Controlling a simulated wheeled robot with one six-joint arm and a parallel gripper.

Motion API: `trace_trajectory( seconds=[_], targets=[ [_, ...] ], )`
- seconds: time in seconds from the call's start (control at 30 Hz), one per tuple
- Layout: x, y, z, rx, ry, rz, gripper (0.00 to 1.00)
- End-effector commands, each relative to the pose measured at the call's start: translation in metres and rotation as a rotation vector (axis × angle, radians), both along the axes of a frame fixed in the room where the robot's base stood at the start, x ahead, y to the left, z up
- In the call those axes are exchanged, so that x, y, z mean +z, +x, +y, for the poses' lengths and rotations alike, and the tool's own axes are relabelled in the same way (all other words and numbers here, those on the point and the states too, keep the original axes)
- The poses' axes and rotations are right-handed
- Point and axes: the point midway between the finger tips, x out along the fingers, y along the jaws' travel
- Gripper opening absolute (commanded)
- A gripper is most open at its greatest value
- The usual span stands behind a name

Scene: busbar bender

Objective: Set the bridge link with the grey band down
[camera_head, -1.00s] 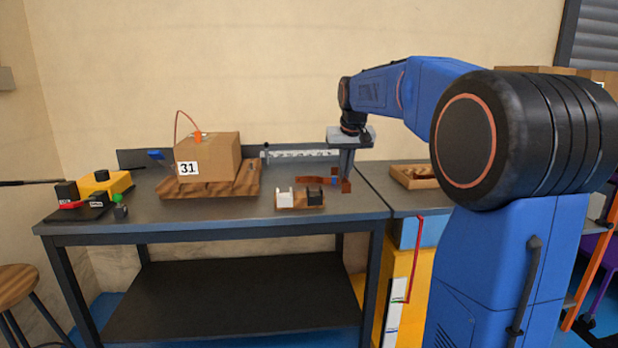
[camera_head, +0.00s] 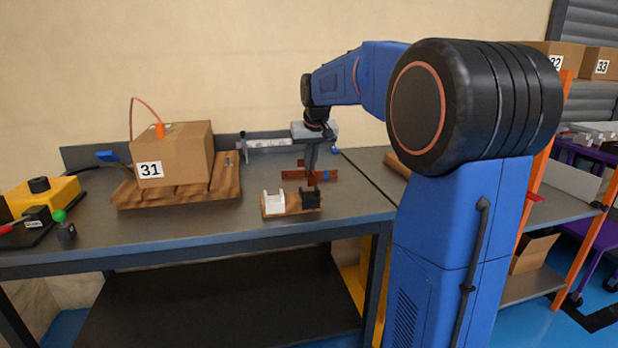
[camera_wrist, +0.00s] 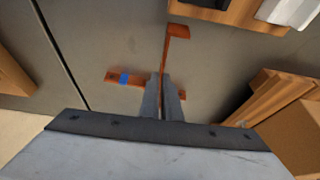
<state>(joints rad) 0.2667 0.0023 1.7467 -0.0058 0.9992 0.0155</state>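My gripper (camera_head: 310,166) points down over the back right of the bench. In the wrist view its fingers (camera_wrist: 164,98) are closed on a copper-coloured bent link (camera_wrist: 177,32). One bent end sticks out beyond the fingers; no grey band shows on it, and the gripped part is hidden.
A wooden block with a white holder and a black holder (camera_head: 289,209) stands in front of the gripper. Box 31 (camera_head: 172,155) rests on a wooden pallet to the left. A metal bar tool (camera_head: 265,143) is behind. Bare bench (camera_head: 215,222) lies in front.

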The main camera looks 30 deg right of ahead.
Motion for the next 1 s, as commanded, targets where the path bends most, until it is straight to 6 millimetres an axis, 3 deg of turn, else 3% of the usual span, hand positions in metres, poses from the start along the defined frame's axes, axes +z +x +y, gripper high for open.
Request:
trace_trajectory(
  seconds=[0.5, 0.87, 0.93, 1.0],
  targets=[
    [-0.047, 0.0, 0.0, 0.0, 0.0, -0.001, 0.0],
    [-0.05, 0.0, 0.0, 0.0, 0.0, 0.0, 0.0],
    [-0.05, 0.0, 0.0, 0.0, 0.0, 0.0, 0.18],
    [-0.05, 0.0, 0.0, 0.0, 0.0, 0.0, 0.22]
  ],
)
